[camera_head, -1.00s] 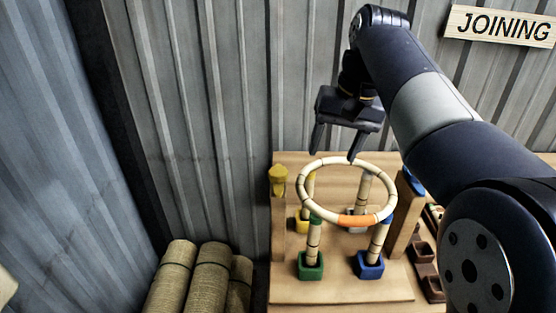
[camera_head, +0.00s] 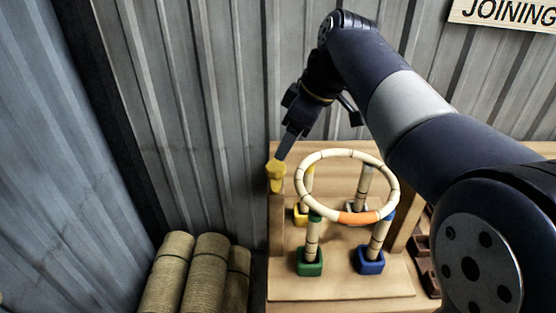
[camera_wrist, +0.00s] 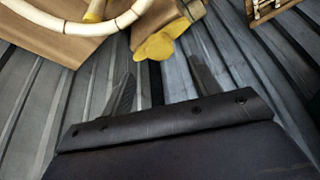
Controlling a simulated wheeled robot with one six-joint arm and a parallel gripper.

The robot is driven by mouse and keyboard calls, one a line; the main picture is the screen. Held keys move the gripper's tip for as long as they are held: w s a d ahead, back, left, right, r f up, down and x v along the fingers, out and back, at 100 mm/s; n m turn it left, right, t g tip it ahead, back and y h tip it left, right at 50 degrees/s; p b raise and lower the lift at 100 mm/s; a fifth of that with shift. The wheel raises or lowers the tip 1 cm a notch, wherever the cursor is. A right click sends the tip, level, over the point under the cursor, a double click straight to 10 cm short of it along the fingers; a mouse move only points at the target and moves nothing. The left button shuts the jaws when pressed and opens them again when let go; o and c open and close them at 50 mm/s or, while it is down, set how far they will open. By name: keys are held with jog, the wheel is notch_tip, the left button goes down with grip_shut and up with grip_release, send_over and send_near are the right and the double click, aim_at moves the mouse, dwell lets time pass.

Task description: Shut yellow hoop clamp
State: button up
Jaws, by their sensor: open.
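The yellow hoop clamp (camera_head: 276,171) sits on top of a wooden post at the left edge of the wooden stand. In the wrist view, the yellow clamp (camera_wrist: 160,43) lies just beyond and between my open fingers. My gripper (camera_head: 285,150) is above the post with a finger close to the clamp; I cannot tell whether they touch. In the wrist view, my gripper (camera_wrist: 160,85) is open with nothing between its fingers. The cream rattan hoop (camera_head: 310,163), with an orange section, rests on several upright posts beside the clamp; it also shows in the wrist view (camera_wrist: 75,24).
The posts stand in colored sockets, including a green one (camera_head: 310,262) and a blue one (camera_head: 370,260), on the wooden base (camera_head: 340,290). Rolled rattan bundles (camera_head: 205,270) stand at the lower left. A corrugated metal wall (camera_head: 200,110) is close behind.

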aim_at(276, 166)
jog(key=x, duration=0.7)
jog(key=shift+f, duration=0.15)
jog(key=shift+c, duration=0.5)
jog(key=c, duration=0.9)
